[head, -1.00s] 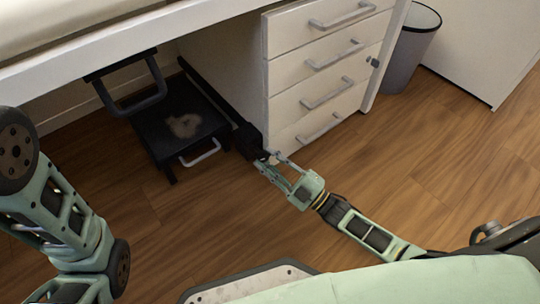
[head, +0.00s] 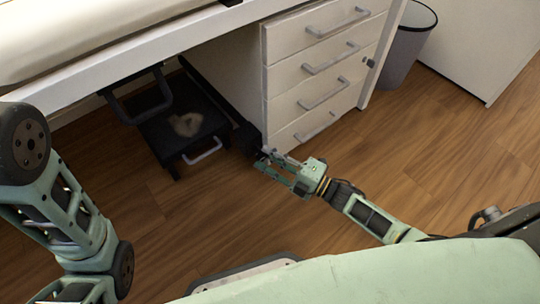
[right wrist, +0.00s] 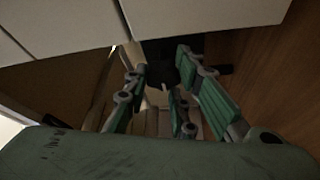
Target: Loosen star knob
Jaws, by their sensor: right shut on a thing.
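The star knob (head: 247,137) looks like a dark, blocky shape at the near end of a black bar, beside the lower front corner of the white drawer unit. Its outline is hard to make out. My right gripper (head: 266,156) reaches it from the lower right, its fingers shut on it. In the right wrist view the fingers of my right gripper (right wrist: 160,68) stand around the dark knob (right wrist: 163,52), which they partly cover. My left arm shows at the left edge of the head view, but its gripper is out of view.
The white drawer unit (head: 288,85) with grey handles stands close above my right gripper. A black step stool (head: 190,125) is under the white bed or bench edge (head: 120,70). A grey bin (head: 403,50) stands at upper right. Wooden floor (head: 440,130) to the right is clear.

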